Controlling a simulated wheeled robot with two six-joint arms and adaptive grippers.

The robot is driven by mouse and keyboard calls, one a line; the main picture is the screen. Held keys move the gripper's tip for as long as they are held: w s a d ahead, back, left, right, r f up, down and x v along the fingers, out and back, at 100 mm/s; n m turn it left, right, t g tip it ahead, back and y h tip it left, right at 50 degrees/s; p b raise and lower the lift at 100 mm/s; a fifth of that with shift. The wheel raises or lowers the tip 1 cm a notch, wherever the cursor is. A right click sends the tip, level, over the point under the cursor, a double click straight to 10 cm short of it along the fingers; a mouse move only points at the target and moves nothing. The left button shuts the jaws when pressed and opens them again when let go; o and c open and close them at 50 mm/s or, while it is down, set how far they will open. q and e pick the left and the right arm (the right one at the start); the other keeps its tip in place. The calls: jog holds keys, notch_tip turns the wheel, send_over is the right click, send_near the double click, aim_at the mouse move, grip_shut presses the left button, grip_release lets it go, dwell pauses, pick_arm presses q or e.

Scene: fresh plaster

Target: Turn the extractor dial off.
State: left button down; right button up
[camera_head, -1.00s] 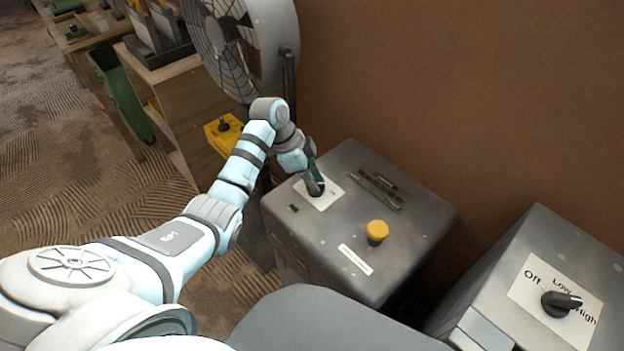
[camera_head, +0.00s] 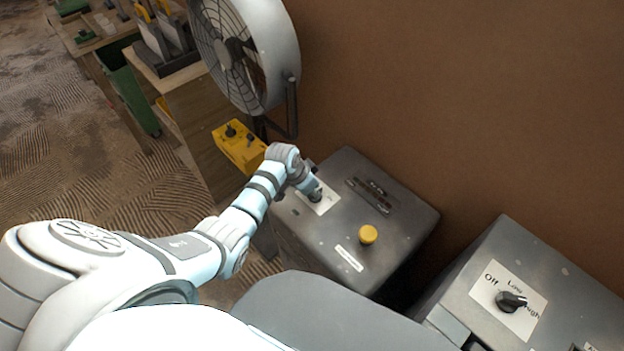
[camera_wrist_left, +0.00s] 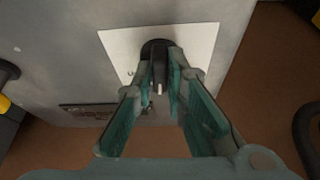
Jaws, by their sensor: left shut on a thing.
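My left gripper (camera_head: 314,192) is at the white plate (camera_head: 327,201) on top of a grey machine box. In the left wrist view its green fingers (camera_wrist_left: 160,76) are closed on both sides of a black dial (camera_wrist_left: 158,48) with a pale pointer mark. The fingers hide much of the dial and any lettering by it, so its setting cannot be read. A second black dial (camera_head: 510,301), on the box at the right, has a plate marked Off, Low and High. Its pointer is towards High. No gripper is near it. My right gripper is not in view.
A large fan (camera_head: 240,55) and a yellow control box (camera_head: 240,148) stand behind my left arm. A brown wall (camera_head: 450,100) closes the back.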

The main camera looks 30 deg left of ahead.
pick_arm(q)
jog(key=n, duration=0.1)
jog(key=n+p, duration=0.1)
jog(key=n+y+p, duration=0.1)
jog(key=shift+s+d+r, duration=0.1)
jog(key=shift+s+d, duration=0.1)
jog(key=shift+d, duration=0.05)
jog(key=n+y+p, duration=0.1)
jog(key=n, duration=0.1)
jog(key=shift+d+n+p, duration=0.1)
jog(key=shift+n+p, duration=0.2)
jog(key=shift+p, duration=0.1)
jog(key=shift+w+f+n+y, duration=0.15)
jog(key=shift+n+y, duration=0.35)
jog(key=shift+n, duration=0.7)
jog(key=shift+d+n+y, duration=0.1)
jog(key=shift+n+y, duration=0.3)
jog(key=shift+n, duration=0.6)
jog(key=c, duration=1.8)
grip_release()
jog(key=shift+o, duration=1)
jog(key=shift+w, duration=0.1)
